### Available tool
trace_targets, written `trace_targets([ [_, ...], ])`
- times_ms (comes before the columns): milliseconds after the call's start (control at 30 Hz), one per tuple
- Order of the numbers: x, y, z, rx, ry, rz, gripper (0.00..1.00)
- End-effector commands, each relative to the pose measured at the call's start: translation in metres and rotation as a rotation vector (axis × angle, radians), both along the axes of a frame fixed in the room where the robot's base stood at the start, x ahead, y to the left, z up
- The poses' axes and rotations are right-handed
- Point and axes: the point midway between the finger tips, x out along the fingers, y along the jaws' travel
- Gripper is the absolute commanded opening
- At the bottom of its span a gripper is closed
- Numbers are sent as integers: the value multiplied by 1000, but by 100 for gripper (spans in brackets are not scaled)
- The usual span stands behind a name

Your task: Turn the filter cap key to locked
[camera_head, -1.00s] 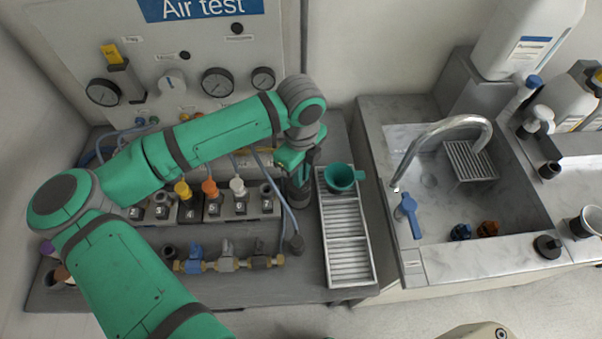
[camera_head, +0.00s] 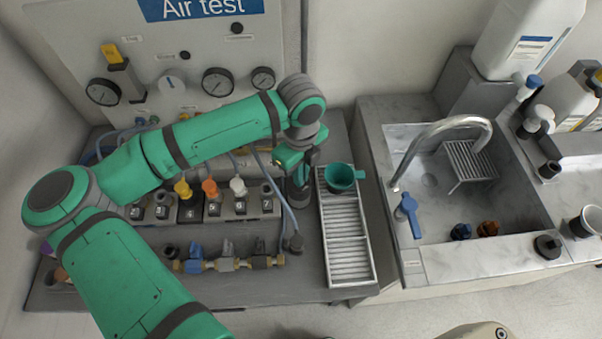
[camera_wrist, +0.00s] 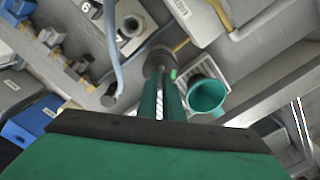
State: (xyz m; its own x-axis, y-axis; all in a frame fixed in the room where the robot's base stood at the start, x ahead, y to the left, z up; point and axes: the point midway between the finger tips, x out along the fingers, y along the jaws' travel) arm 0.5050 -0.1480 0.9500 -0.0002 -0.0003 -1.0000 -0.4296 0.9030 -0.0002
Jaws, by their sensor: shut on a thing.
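The filter is a dark grey round body (camera_head: 300,197) standing between the row of numbered sockets and the slatted rack, partly hidden under my wrist. In the wrist view its round cap (camera_wrist: 158,58) lies at the fingertips, with a small green mark (camera_wrist: 173,74) beside them. My gripper (camera_wrist: 163,78) points down on the cap, its two green fingers close together and shut on the small key at the cap's middle. The fingers hide most of the key, so I cannot tell its exact angle. In the head view my gripper (camera_head: 298,168) is above the filter.
A teal cup (camera_head: 341,178) stands on the slatted rack (camera_head: 348,245) just right of my gripper. Colored plugs sit in the socket row (camera_head: 215,207) at left, with a valve manifold (camera_head: 228,265) in front. A hose (camera_head: 283,205) runs close by the filter. A sink (camera_head: 500,205) is farther right.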

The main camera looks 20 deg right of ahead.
Motion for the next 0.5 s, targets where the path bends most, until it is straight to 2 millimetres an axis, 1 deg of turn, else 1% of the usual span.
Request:
trace_targets([
  [300, 0, 1, 0, 0, -1, -61, 0],
  [500, 0, 0, 0, 0, 0, -62, 0],
])
